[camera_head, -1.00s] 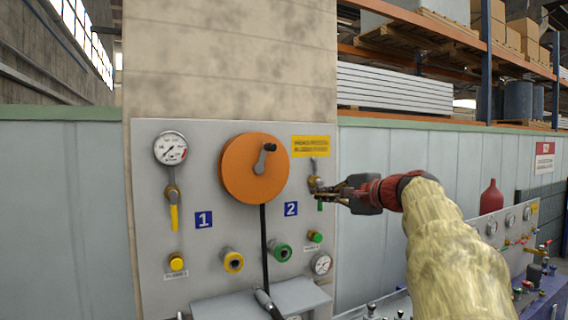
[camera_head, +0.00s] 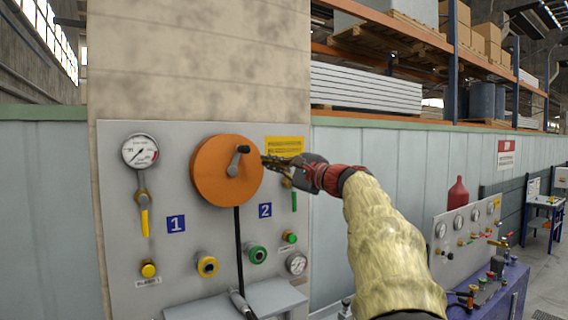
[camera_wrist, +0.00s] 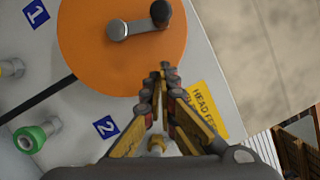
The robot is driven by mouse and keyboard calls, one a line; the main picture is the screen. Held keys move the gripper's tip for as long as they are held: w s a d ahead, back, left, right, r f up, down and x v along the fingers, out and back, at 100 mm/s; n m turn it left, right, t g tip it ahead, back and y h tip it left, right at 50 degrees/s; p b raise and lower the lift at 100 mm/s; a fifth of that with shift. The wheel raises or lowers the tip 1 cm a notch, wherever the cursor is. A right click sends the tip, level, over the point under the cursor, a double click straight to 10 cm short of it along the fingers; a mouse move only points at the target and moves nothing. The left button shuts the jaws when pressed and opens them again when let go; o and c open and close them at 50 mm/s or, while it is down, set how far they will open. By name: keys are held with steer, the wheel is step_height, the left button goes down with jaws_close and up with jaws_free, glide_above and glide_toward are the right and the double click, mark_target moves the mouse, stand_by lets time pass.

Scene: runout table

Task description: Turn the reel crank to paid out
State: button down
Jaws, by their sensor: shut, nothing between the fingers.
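The orange reel (camera_head: 212,182) is mounted on the grey wall panel. Its short metal crank (camera_head: 234,168) carries a black knob (camera_head: 243,149) at the upper right of the reel. In the wrist view the crank (camera_wrist: 138,27) and knob (camera_wrist: 161,13) lie at the top of the picture. My gripper (camera_head: 264,160) is shut and empty, just right of the reel's rim. In the wrist view the fingertips (camera_wrist: 164,69) appear at the reel's edge, apart from the knob. A black hose (camera_head: 238,245) hangs from the reel.
A yellow label (camera_head: 284,146) and a valve with a green handle (camera_head: 294,201) sit behind my gripper. A gauge (camera_head: 139,151) and yellow-handled valve (camera_head: 144,222) are at left. Green (camera_head: 256,254) and yellow (camera_head: 206,264) fittings and a shelf (camera_head: 262,300) are below.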

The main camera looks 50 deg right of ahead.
steer(key=a, duration=0.1)
steer(key=a+r, duration=0.1)
steer(key=a, duration=0.1)
steer(key=shift+w+a+r, duration=0.2)
steer(key=shift+a+r, duration=0.05)
steer(key=shift+r, duration=0.05)
steer(key=shift+a, duration=0.1)
steer(key=shift+a+r+n, duration=0.2)
steer(key=shift+r+n, duration=0.2)
steer(key=shift+n, duration=0.4)
stand_by(0.6)
